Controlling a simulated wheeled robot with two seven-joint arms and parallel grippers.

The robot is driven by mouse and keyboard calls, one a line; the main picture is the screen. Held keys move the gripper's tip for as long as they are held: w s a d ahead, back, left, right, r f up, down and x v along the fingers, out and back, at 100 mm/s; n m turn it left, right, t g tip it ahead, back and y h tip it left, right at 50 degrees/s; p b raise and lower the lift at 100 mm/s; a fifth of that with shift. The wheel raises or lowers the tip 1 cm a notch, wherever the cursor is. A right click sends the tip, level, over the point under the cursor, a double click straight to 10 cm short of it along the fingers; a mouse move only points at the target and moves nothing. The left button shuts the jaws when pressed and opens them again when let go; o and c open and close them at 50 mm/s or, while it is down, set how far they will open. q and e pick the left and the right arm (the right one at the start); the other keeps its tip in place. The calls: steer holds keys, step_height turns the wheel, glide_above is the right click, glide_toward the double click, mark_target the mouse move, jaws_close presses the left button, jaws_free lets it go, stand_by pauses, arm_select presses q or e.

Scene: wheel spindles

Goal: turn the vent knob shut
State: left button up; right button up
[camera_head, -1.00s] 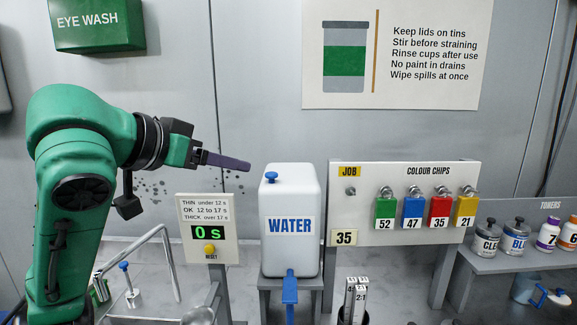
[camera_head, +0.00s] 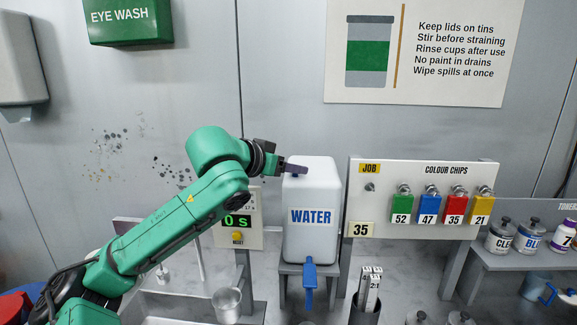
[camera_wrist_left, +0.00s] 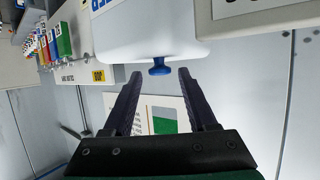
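The white water container (camera_head: 311,240) stands on a grey stand, with a blue tap (camera_head: 309,275) at its front. Its top and blue vent knob (camera_wrist_left: 159,66) show in the left wrist view. In the head view the knob is mostly hidden by my left gripper (camera_head: 297,169), which reaches in from the left at the height of the container's top. In the wrist view my left gripper (camera_wrist_left: 156,75) is open, and the knob shows between its fingertips or just beyond them; contact cannot be made out. My right gripper is not in view.
The colour chips board (camera_head: 421,200) with several padlock-like tags stands close right of the container. A timer display (camera_head: 238,222) stands to its left, behind my arm. A metal cup (camera_head: 227,304) and a holder of sticks (camera_head: 368,300) are in front.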

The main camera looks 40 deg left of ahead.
arm_select(q)
jaws_close()
steer(key=shift+a+r+p, duration=0.1)
steer(key=shift+r+p, duration=0.05)
steer(key=shift+p, duration=0.3)
steer(key=shift+a+r+m+h+p, duration=0.15)
steer(key=shift+m+h+p, duration=0.65)
steer(key=shift+h+p, duration=0.3)
steer(key=shift+a+f+m+h+p, duration=0.1)
steer(key=shift+f+m+h+p, duration=0.15)
steer(key=shift+m+h, duration=0.25)
steer(key=shift+f, duration=0.1)
steer(key=shift+o, duration=1.6)
jaws_free()
